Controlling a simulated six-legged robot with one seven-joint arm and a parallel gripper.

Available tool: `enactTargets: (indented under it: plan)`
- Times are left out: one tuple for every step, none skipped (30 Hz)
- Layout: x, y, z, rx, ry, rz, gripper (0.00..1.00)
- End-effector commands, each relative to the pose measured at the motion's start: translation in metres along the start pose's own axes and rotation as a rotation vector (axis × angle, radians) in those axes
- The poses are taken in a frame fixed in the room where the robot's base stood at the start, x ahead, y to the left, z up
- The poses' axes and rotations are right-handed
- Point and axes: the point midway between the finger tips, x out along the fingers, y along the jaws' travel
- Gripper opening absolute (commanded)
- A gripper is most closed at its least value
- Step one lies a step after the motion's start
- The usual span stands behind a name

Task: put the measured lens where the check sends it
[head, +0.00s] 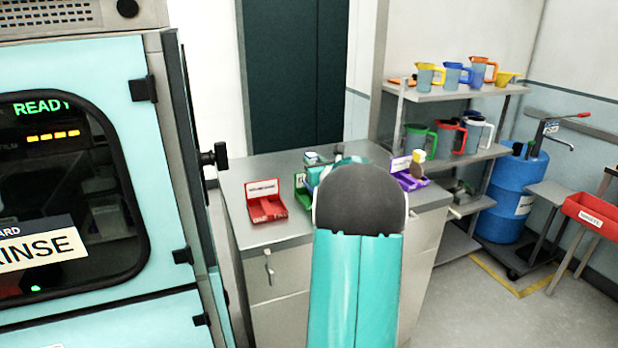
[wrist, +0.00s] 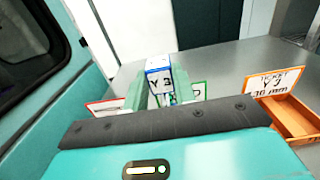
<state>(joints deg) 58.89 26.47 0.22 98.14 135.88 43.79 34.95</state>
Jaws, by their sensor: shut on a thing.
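In the wrist view my gripper (wrist: 161,88) is shut on a small white block with blue edges (wrist: 158,66). Dark lettering on the block's near face looks like "Y 3". The block stands upright between the two pale green fingers, above the grey counter. No bare lens can be made out; what is inside or below the block is hidden. In the head view my arm covers most of the gripper, and a white and blue block top (head: 312,158) shows just left of it.
On the counter (head: 240,180) stand a red tray (head: 267,206), a partly hidden green tray (head: 302,192) and a purple tray (head: 413,180). An orange tray (wrist: 290,122) with a ticket is at right in the wrist view. A teal cabinet (head: 165,200) stands close on the left.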

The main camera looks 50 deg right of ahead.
Motion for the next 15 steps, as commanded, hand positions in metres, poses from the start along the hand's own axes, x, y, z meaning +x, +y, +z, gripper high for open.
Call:
enactTargets:
  plan:
    - [0.005,0.003,-0.007,0.002,0.001,0.000,0.00]
    - [0.007,0.004,-0.010,0.000,0.000,0.000,0.00]
    - [0.010,0.005,-0.012,0.000,-0.001,-0.001,0.00]
    - [0.011,0.005,-0.013,0.001,-0.001,-0.001,0.00]
    - [0.012,0.006,-0.015,0.000,-0.001,-0.001,0.00]
    - [0.014,0.007,-0.017,0.000,-0.001,-0.001,0.00]
    - [0.015,0.008,-0.019,0.000,0.000,0.000,0.00]
    - [0.017,0.009,-0.022,0.000,0.000,0.000,0.00]
    - [0.021,0.011,-0.026,0.002,0.000,-0.001,0.00]
    - [0.021,0.010,-0.032,0.002,0.002,-0.002,0.00]
    - [0.020,0.010,-0.038,0.002,0.003,-0.002,0.00]
    - [0.020,0.010,-0.044,0.002,0.003,-0.001,0.00]
    - [0.020,0.010,-0.048,0.002,0.001,-0.001,0.00]
    - [0.020,0.010,-0.051,0.001,0.001,-0.002,0.00]
    - [0.020,0.010,-0.054,0.000,0.000,-0.002,0.00]
